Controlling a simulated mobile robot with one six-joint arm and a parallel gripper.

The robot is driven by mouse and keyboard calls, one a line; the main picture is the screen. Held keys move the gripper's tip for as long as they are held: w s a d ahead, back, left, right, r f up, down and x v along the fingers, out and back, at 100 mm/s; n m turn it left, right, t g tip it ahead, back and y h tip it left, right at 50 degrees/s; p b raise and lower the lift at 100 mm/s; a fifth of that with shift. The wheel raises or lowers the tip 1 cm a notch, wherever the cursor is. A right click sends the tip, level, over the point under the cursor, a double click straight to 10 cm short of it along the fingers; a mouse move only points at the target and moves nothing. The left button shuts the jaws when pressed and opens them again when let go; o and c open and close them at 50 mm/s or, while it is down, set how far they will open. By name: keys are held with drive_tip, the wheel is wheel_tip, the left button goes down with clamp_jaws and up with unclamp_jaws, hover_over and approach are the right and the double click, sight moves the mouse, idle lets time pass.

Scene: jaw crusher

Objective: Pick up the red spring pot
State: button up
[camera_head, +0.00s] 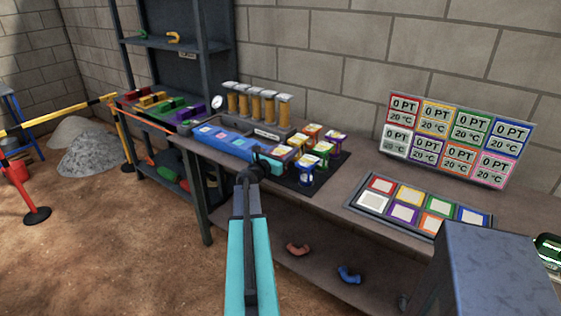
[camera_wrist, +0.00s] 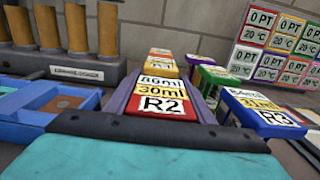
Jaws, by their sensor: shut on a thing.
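The red spring pot (camera_wrist: 162,103) is a red-edged pot with white and yellow label bands marked "30ml" and "R2". In the wrist view it sits between the two greyish-purple fingers of my gripper (camera_wrist: 160,82), which is shut on it. Its lower part is hidden by the gripper. In the head view my gripper (camera_head: 264,158) is at the near left of the pot group on the bench. I cannot tell whether the pot is clear of its mat.
A blue pot marked R3 (camera_wrist: 262,110) and a green pot (camera_wrist: 218,75) stand close on the right; more pots are behind. The blue tray (camera_head: 222,147) lies left. A colour-square panel (camera_head: 352,204) and "0 PT" display board (camera_head: 456,140) are right.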

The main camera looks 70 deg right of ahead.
drive_tip(key=shift+r, duration=0.1)
drive_tip(key=shift+r+p, duration=1.15)
drive_tip(key=shift+r, duration=0.5)
drive_tip(key=s+a+r+p, duration=0.1)
drive_tip(key=s+a, duration=0.6)
drive_tip(key=a, duration=0.4)
drive_tip(key=shift+a+r, duration=0.3)
drive_tip(key=shift+s+a+p, duration=0.1)
drive_tip(key=shift+s+p, duration=0.05)
drive_tip(key=shift+p, duration=0.95)
drive_tip(key=p, duration=0.3)
drive_tip(key=a+p, duration=0.1)
drive_tip(key=p, duration=0.2)
drive_tip(key=shift+s+a+r+p, duration=0.1)
drive_tip(key=shift+s+a+p, duration=0.1)
drive_tip(key=shift+s+p, duration=0.15)
drive_tip(key=shift+s+a+p, duration=0.15)
drive_tip(key=shift+a+p, duration=0.1)
drive_tip(key=shift+p, duration=0.45)
